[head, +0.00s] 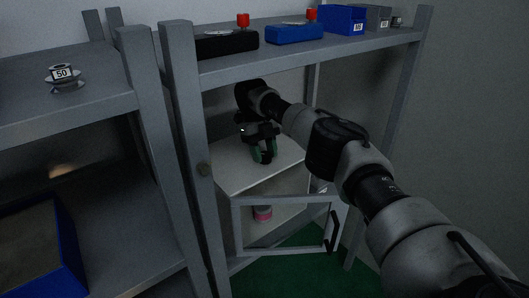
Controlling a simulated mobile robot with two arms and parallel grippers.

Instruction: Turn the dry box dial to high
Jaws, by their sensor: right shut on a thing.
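My left gripper is out of view.
A pink and white round item (262,213) shows behind the door frame. On the top shelf stand a black bin (226,43), blue bins (294,34) and red-topped items (243,20). A spool marked 50 (63,77) stands on the left shelf, above a blue-edged tray (68,243).

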